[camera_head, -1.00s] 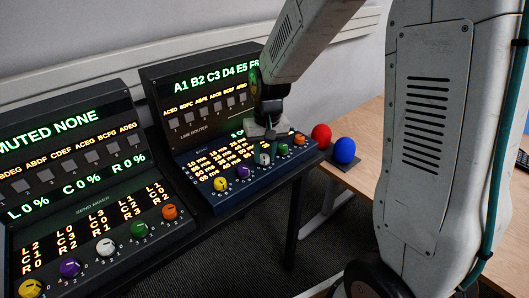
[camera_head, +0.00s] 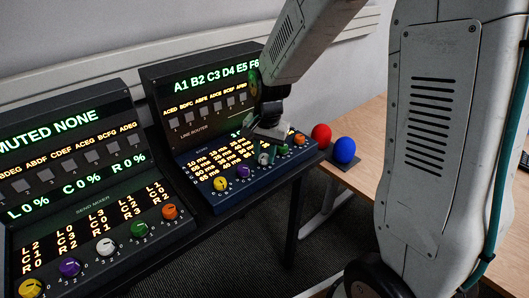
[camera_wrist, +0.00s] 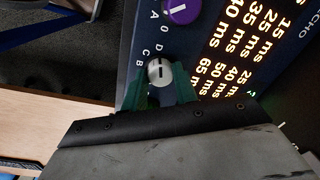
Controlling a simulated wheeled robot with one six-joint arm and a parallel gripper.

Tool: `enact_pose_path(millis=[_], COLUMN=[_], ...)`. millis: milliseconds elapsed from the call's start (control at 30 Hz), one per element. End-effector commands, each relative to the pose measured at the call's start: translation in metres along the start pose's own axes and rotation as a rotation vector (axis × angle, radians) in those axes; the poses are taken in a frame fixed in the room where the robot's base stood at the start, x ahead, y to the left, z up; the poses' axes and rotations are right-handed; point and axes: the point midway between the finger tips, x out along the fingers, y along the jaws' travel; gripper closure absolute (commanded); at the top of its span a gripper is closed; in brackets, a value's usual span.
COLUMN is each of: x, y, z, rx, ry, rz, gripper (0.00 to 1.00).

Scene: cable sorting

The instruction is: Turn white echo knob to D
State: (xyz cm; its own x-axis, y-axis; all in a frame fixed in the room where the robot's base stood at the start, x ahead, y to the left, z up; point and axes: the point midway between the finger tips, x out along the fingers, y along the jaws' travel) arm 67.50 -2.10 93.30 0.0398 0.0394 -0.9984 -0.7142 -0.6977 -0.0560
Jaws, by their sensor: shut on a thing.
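The white echo knob (camera_wrist: 160,70) shows in the wrist view between the two green fingertips of my gripper (camera_wrist: 161,88). My gripper is shut on it. A short dark line on the knob's face runs roughly up and down the picture. In the head view, the white knob (camera_head: 264,159) sits on the front of the blue echo panel (camera_head: 213,203), just below my gripper (camera_head: 267,148). My gripper hides part of the panel's display.
On the echo panel, yellow (camera_head: 220,184) and purple (camera_head: 243,172) knobs lie left of the white one, and green (camera_head: 282,148) and orange (camera_head: 299,139) ones right. The send mixer (camera_head: 95,211) stands left.

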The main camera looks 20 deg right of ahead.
Motion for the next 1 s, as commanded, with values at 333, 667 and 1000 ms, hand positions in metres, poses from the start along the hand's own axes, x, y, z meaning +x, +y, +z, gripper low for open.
enact_pose_path(millis=[333, 667, 1000], x=[-0.001, -0.001, -0.016], y=[-0.001, -0.001, -0.001], z=[-0.001, -0.001, -0.001], rx=[0.015, 0.015, 0.014], ry=[0.003, 0.002, 0.004], rz=[-0.003, -0.002, -0.004], gripper=[0.94, 0.50, 0.50])
